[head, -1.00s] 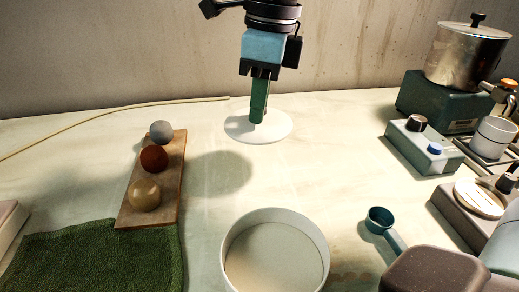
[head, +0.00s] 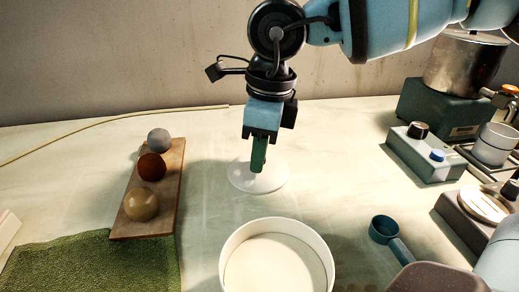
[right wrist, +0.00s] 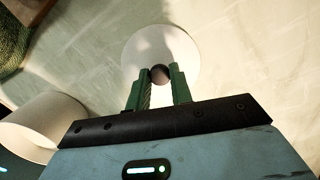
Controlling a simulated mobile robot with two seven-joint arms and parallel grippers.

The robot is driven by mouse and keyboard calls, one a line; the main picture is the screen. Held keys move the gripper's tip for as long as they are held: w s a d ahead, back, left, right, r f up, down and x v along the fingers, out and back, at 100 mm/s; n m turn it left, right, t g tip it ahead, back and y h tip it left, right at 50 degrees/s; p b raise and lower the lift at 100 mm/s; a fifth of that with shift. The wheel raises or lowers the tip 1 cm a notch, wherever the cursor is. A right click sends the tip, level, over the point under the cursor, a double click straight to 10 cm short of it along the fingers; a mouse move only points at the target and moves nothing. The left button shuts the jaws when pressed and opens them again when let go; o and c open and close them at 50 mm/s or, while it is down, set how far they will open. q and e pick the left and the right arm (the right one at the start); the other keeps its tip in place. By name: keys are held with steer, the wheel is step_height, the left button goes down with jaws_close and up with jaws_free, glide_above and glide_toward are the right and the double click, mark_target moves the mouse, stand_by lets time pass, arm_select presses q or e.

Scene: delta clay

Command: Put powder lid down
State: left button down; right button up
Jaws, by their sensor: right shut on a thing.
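The powder lid (head: 240,180) is a flat white disc just beyond the powder tub. It also shows in the right wrist view (right wrist: 185,45), where its dark round knob (right wrist: 160,73) sits between green fingertips. My right gripper (head: 258,168) points down over the lid and is shut on that knob. The lid looks level; I cannot tell whether it touches the table. The round white tub (head: 228,262) stands open with pale powder in it. It shows at the lower left of the right wrist view (right wrist: 45,122). My left gripper is not in view.
A wooden board (head: 165,185) with three balls lies at left, behind a green cloth (head: 95,265). A blue scoop (head: 385,230) lies right of the tub. A control box (head: 425,155) and a hot plate with a metal pot (head: 463,70) stand at right. Table around the lid is clear.

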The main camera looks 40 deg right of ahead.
steer(key=shift+f, duration=0.1)
steer(key=shift+f, duration=0.1)
steer(key=o, duration=0.9)
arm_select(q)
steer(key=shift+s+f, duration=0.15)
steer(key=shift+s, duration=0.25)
arm_select(e)
steer(key=shift+o, duration=0.2)
